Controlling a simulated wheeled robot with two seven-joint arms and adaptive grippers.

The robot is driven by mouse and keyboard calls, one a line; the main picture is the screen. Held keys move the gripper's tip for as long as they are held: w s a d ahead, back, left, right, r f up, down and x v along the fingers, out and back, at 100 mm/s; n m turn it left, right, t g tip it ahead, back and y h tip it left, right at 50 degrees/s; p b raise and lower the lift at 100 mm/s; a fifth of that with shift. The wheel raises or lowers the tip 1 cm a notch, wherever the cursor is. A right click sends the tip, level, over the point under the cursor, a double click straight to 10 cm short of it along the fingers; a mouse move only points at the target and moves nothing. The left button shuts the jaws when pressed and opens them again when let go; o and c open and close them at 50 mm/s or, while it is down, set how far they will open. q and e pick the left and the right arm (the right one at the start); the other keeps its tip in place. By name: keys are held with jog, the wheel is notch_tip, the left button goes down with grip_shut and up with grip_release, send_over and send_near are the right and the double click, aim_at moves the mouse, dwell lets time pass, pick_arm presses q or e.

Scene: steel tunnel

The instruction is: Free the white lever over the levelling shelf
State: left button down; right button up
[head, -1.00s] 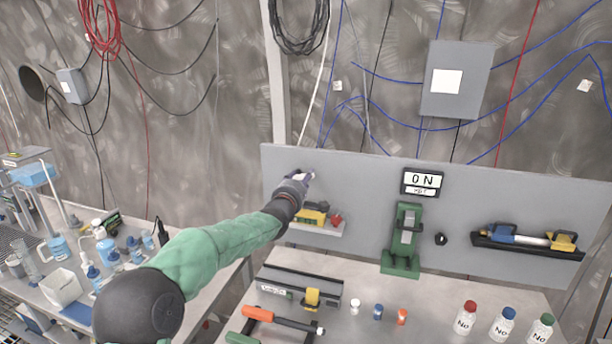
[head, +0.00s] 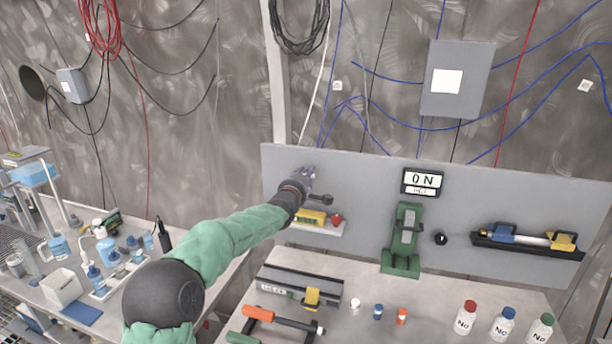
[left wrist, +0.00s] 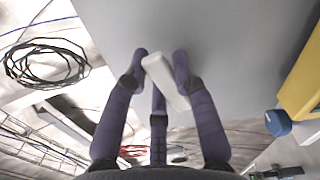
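My left gripper (head: 308,178) is at the grey panel (head: 352,190), above the small white levelling shelf (head: 318,228). In the left wrist view the white lever (left wrist: 164,76) stands out from the panel at a slant. The purple fingers of my left gripper (left wrist: 160,68) lie on both sides of it, with a third finger behind, and look closed around it. In the head view the hand mostly hides the lever. A yellow level (head: 312,216) and a red knob (head: 337,219) are on the shelf. My right gripper is not in view.
The level's yellow body (left wrist: 303,85) and a blue knob (left wrist: 279,122) are close on the right of the hand. A green stand (head: 404,240) and a black knob (head: 440,239) are farther right.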

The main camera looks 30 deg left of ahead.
pick_arm(q)
jog(key=shift+d+f+m+b, duration=0.1)
jog(key=shift+f+m+b, duration=0.5)
jog(key=shift+b, duration=0.65)
jog(key=shift+m+b, duration=0.7)
jog(key=shift+m, duration=0.3)
jog(key=c, duration=1)
grip_release()
jog(key=v, duration=1.2)
jog(key=shift+f, duration=0.1)
